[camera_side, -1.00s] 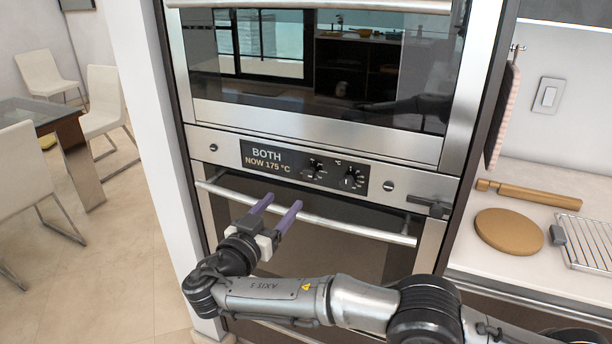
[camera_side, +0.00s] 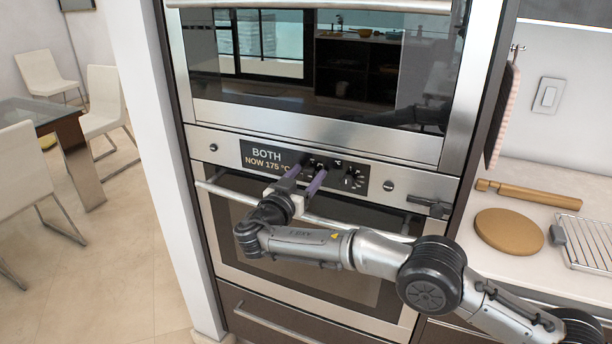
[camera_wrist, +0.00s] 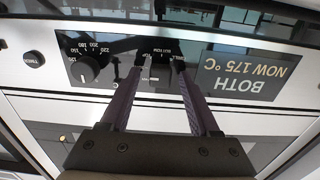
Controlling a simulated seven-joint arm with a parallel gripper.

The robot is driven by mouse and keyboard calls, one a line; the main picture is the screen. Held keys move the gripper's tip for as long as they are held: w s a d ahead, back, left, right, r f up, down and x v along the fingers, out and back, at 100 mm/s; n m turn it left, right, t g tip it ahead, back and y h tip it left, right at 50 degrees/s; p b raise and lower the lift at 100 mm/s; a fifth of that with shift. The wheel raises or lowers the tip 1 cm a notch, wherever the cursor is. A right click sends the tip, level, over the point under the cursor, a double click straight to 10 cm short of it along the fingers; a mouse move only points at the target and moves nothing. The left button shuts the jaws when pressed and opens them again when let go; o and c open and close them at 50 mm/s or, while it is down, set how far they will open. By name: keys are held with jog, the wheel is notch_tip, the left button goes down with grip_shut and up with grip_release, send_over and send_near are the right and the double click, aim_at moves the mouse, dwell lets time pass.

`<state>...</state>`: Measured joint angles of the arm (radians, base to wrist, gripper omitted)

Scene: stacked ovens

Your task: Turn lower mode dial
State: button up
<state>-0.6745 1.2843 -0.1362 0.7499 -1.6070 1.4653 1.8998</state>
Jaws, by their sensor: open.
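The lower oven's control panel (camera_side: 370,172) holds a display (camera_side: 268,157) reading "BOTH NOW 175 °C" and two black dials. The mode dial is the one next to the display; in the side view my fingers largely cover it. In the wrist view, where the panel appears upside down, the mode dial (camera_wrist: 156,70) lies between my fingertips and is partly hidden. The temperature dial (camera_side: 351,180) stands to its right in the side view. My gripper (camera_side: 306,172) is open, its purple fingers at the panel on either side of the mode dial. I cannot tell whether they touch it.
The lower oven's handle bar (camera_side: 350,230) runs just below the panel, close under my gripper. The upper oven (camera_side: 320,70) is above.

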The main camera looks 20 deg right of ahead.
grip_shut()
dwell(0.5)
jog(key=n, duration=0.4)
jog(key=shift+n, duration=0.4)
jog(key=n, duration=0.4)
jog(key=shift+a+n, duration=0.1)
jog(key=shift+n, duration=0.2)
jog(key=n, duration=0.4)
jog(key=shift+w+f, duration=0.1)
jog(key=shift+f+n, duration=0.1)
jog(key=shift+n, duration=2.2)
